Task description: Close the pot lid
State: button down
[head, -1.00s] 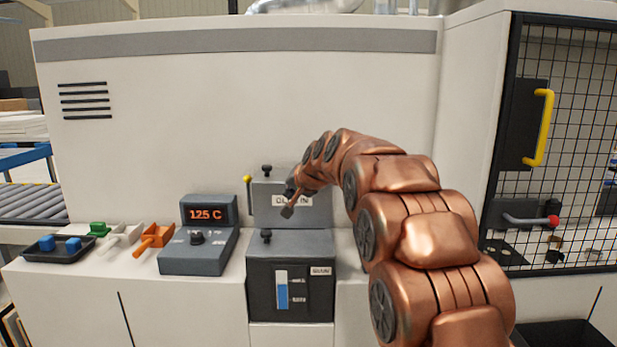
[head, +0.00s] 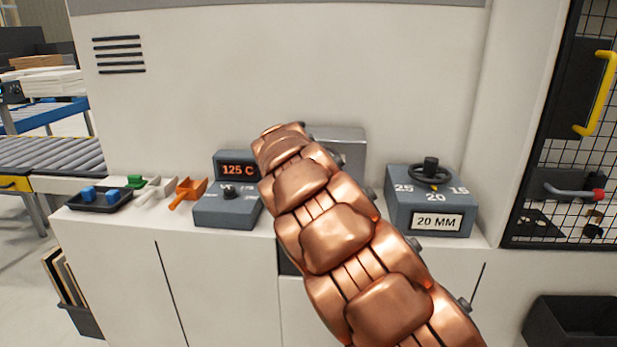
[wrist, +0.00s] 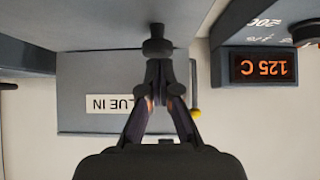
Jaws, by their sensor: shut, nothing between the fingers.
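The glue pot shows as a grey block with an upright "GLUE IN" face (wrist: 85,75), upside down in the wrist view. In the head view only a grey upper part (head: 345,146) shows behind my arm. A black knob (wrist: 156,46) stands out from the grey surface at the top centre of the wrist view. My gripper (wrist: 160,75) is shut and empty, with its tips close to this knob. I cannot tell whether they touch. My gripper is hidden behind my copper arm in the head view. How far the lid is open cannot be told.
A temperature box reading 125 C (head: 238,170) stands left of the pot, and a 20 MM dial box (head: 430,205) right. Orange (head: 188,190) and white scoops and a black tray (head: 98,201) lie further left. A mesh guard (head: 570,130) closes the right side.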

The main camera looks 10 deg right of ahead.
jog(key=shift+a+f, duration=0.15)
jog(key=shift+f, duration=0.3)
jog(key=shift+f, duration=0.2)
jog(key=shift+r, duration=0.45)
jog(key=w+d+r+b+v, duration=0.1)
jog(key=w+r+b+v, duration=0.1)
jog(key=v, duration=1.1)
jog(key=s+d+f+g+p, duration=0.1)
jog(key=s+d+f+g, duration=0.15)
jog(key=s, duration=0.45)
jog(key=s+d+f+g, duration=0.1)
jog(key=s+d+f, duration=0.1)
jog(key=s+d, duration=0.35)
jog(key=s+d+f+g+p, duration=0.1)
jog(key=s+d+f, duration=0.1)
jog(key=s, duration=0.6)
jog(key=s+a+f+n+g+y, duration=0.1)
jog(key=s+f, duration=0.3)
jog(key=s, duration=0.6)
jog(key=s+a+f+n+g+y+p, duration=0.1)
jog(key=s+f, duration=0.4)
jog(key=s, duration=0.5)
jog(key=s+a+f+n+g+y, duration=0.1)
jog(key=s+a+f+g, duration=0.2)
jog(key=s, duration=0.7)
notch_tip(320, 180, down, 2)
jog(key=shift+s+f+n+g, duration=0.1)
jog(key=shift+s+n+g, duration=0.15)
jog(key=shift+g, duration=0.3)
